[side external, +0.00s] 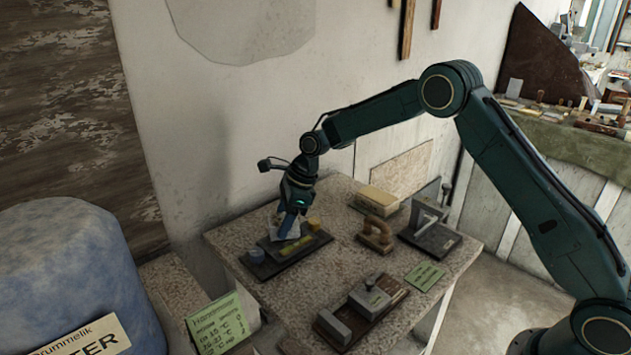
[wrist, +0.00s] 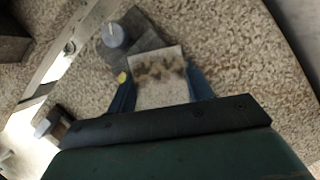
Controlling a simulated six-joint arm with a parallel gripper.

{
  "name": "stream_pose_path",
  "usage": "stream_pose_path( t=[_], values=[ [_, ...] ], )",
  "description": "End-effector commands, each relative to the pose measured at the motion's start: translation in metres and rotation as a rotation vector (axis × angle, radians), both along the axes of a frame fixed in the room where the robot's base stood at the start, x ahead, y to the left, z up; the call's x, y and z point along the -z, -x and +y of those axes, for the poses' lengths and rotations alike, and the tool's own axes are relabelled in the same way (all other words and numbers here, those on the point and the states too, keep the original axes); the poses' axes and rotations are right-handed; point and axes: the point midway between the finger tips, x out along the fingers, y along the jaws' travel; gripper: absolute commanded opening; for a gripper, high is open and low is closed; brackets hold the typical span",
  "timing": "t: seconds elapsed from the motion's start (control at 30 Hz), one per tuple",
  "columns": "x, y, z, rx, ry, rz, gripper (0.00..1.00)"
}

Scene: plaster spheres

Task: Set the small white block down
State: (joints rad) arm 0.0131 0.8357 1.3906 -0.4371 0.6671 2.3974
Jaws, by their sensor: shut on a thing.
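The small white block (wrist: 160,90) is between the two blue fingers of my gripper (wrist: 160,88) in the wrist view. Its pale face has brownish smudges. In the side view my gripper (side external: 291,222) points down over the left part of the speckled table (side external: 345,205). The block (side external: 284,230) shows there as a pale patch at the fingertips, above or at a dark board (side external: 290,262). I cannot tell whether the block touches the board.
A small blue round piece (side external: 256,255) and a yellow piece (side external: 313,223) are close to my gripper. A brown handled tool (side external: 377,235), a grey metal stand (side external: 428,222), a pale box (side external: 378,200) and a grey block (side external: 369,300) stand to the right. A green card (side external: 424,276) lies in front.

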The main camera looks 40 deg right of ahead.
Motion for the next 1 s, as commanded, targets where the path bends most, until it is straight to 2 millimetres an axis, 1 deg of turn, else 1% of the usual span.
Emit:
stream_pose_path(
  t=[0.43,0.47,0.5,0.57,1.0],
  values=[
    [0.006,-0.0001,0.0,0.0,0.0,0.0,0.23],
    [0.0057,-0.0003,0.0,0.0,0.0,-0.001,0.56],
    [0.0056,-0.0002,0.0,0.0,0.0,-0.001,0.64],
    [0.0056,-0.0002,0.0001,0.0,0.0,0.0,0.76],
    [0.006,0.0001,-0.0001,0.0,0.0,0.001,0.76]
  ],
)
